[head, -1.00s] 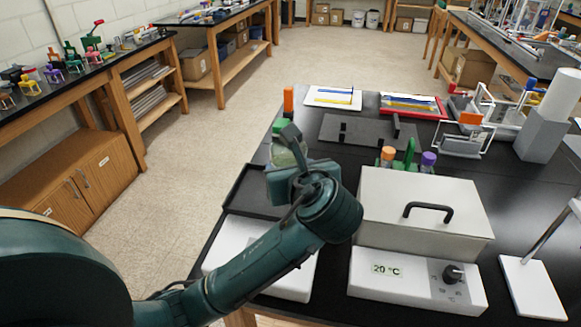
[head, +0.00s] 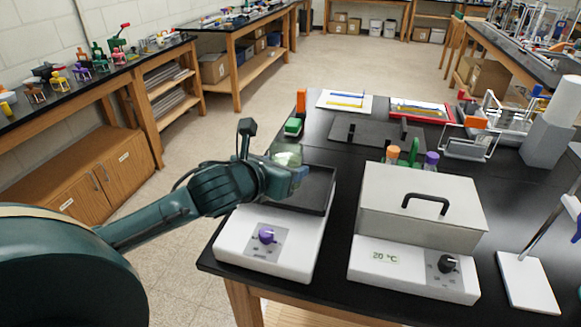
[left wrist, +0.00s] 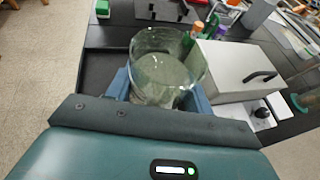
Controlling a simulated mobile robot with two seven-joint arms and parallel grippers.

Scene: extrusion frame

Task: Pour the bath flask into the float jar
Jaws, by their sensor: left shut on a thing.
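My left gripper (head: 297,178) is shut on a clear glass vessel with a greenish tint, which I take for the bath flask (head: 287,155). In the left wrist view the flask (left wrist: 167,62) stands between the blue fingers, with its wide round mouth open toward the camera. In the head view it is held above the black tray (head: 318,190) of the white device with a purple knob; it looks roughly upright. Its lower part is hidden by the gripper. I cannot pick out the float jar for sure. My right gripper is not in view.
A lidded bath (head: 420,205) reading 20 °C stands right of the tray device. Behind it are orange-capped (head: 392,154) and purple-capped (head: 431,160) containers. A dark grey plate (head: 375,133) lies further back. A stand with a white base (head: 527,285) is at the right.

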